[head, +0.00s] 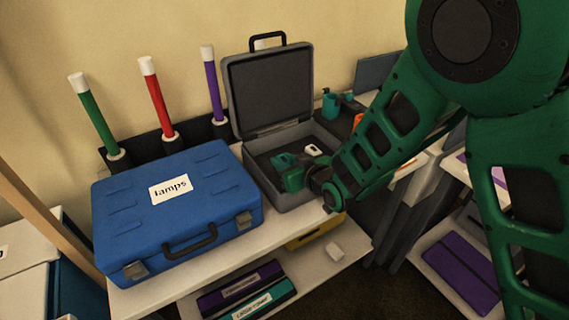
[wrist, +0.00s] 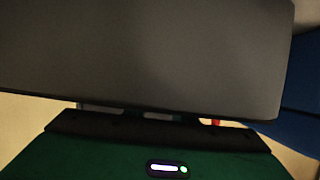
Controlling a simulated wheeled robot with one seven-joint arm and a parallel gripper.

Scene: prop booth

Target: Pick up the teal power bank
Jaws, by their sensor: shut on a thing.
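My gripper (head: 285,170) is at the open grey case (head: 297,197), reaching in over its front right side. It is shut on a small teal thing, taken to be the teal power bank (head: 283,160). The gripper's green body hides much of it, and its outline is hard to tell. The wrist view does not show it clearly; there the green hand with its light fills the bottom and a large grey surface (wrist: 150,55) fills the top.
A closed blue case (head: 215,200) stands left of the grey case. The grey lid (head: 268,90) stands raised behind. A small white thing (head: 313,149) shows by the case's right side. A teal mug (head: 330,106) stands behind right. Red, green and purple tubes stand at the back.

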